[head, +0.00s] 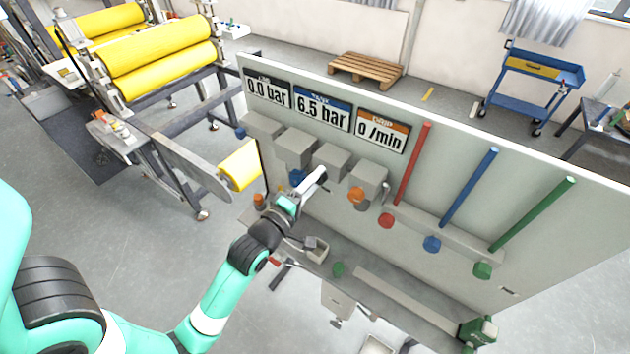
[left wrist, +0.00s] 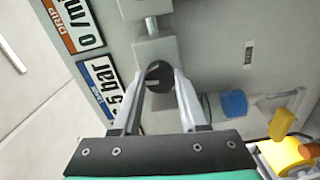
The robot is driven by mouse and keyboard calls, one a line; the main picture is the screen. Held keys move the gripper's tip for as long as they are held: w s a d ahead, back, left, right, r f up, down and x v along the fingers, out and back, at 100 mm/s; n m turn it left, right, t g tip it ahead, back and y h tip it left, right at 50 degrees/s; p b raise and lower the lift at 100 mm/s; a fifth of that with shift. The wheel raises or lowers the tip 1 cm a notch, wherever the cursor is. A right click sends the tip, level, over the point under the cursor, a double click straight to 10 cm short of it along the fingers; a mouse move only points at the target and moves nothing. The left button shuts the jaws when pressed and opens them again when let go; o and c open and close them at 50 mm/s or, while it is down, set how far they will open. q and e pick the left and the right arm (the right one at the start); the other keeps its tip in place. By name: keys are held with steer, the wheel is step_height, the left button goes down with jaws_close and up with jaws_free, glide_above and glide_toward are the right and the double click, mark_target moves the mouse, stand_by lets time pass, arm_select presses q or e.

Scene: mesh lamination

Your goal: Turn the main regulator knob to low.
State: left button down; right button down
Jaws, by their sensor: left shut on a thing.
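My left gripper (head: 318,176) is at the wall panel, just below its grey blocks. In the left wrist view, its two fingers (left wrist: 158,82) are closed around a dark round knob (left wrist: 157,72), one on each side. The knob has a pale reddish mark on its face. It sits on a grey block (left wrist: 154,46); in the head view my gripper hides it. No label on the knob is readable. The panel displays read 0.0 bar (head: 267,89), 6.5 bar (head: 322,108) and 0 /min (head: 381,131). My right gripper is not in view.
A blue knob (head: 297,177) is beside my gripper; it shows in the left wrist view (left wrist: 233,103) near a yellow part (left wrist: 281,123). An orange knob (head: 356,195) is to the right. Red (head: 412,164), blue (head: 470,187) and green (head: 533,213) tubes stand on the panel.

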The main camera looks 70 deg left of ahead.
arm_select(q)
steer(key=shift+n, duration=0.7)
steer(key=shift+c, duration=2.2)
jaws_free()
steer(key=v, duration=1.1)
steer(key=shift+s+d+b, duration=0.2)
steer(key=shift+s+b, duration=0.05)
steer(key=shift+b, duration=0.15)
